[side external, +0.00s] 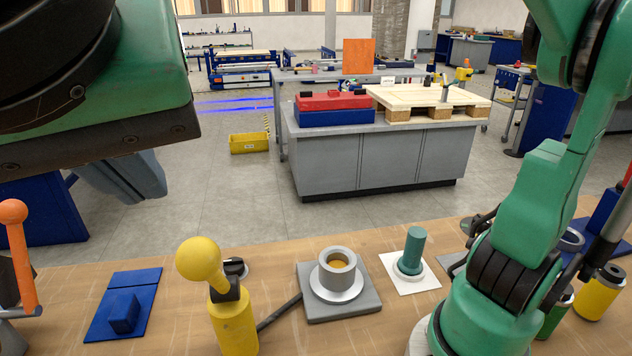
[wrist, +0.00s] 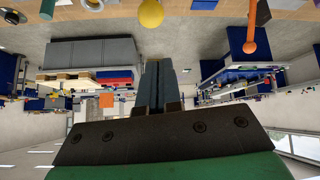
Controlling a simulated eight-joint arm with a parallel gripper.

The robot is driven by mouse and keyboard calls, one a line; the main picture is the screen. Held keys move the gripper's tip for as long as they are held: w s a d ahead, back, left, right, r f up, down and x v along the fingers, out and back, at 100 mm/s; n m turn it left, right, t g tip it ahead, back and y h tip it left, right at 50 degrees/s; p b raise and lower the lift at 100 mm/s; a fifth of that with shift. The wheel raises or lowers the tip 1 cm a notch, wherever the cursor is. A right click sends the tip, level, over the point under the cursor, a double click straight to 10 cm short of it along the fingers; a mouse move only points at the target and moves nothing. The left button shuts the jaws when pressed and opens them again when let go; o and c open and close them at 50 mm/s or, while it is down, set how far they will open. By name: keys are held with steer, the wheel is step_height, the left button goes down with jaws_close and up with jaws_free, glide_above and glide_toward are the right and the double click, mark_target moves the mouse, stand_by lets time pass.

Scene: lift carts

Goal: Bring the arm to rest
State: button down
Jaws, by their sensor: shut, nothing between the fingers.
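My gripper (side external: 150,188) is at the upper left of the side external view, held in the air above the far edge of the wooden bench (side external: 180,262). Its blue-grey fingers are together with nothing between them. In the wrist view the gripper (wrist: 160,64) shows as two dark fingers side by side, shut and empty, against an upside-down room. My green arm rises from its base on the right of the bench and leaves the side external view at the top.
On the bench stand an orange-ball lever (side external: 22,255), a blue block on plates (side external: 124,312), a yellow ball-topped post (side external: 233,325), a grey ring fixture (side external: 362,303), a green cylinder (side external: 414,248) and a yellow can (side external: 598,295). A grey cabinet (side external: 375,160) stands beyond open floor.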

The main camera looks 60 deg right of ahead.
steer(key=shift+n+g+y, duration=0.7)
steer(key=shift+n+g, duration=0.2)
steer(key=w+d+f, duration=0.3)
steer(key=d+f, duration=0.1)
steer(key=d, duration=0.1)
steer(key=shift+w+f, duration=0.3)
steer(key=shift+w, duration=0.1)
steer(key=w+d+f+n+t+y, duration=0.2)
steer(key=d+f+n+y, duration=0.1)
steer(key=d+f, duration=1)
steer(key=d+n, duration=0.1)
steer(key=d, duration=0.2)
steer(key=shift+w+f+n+t+y, duration=0.35)
steer(key=shift+w+n+t+y, duration=0.05)
steer(key=shift+d, duration=0.1)
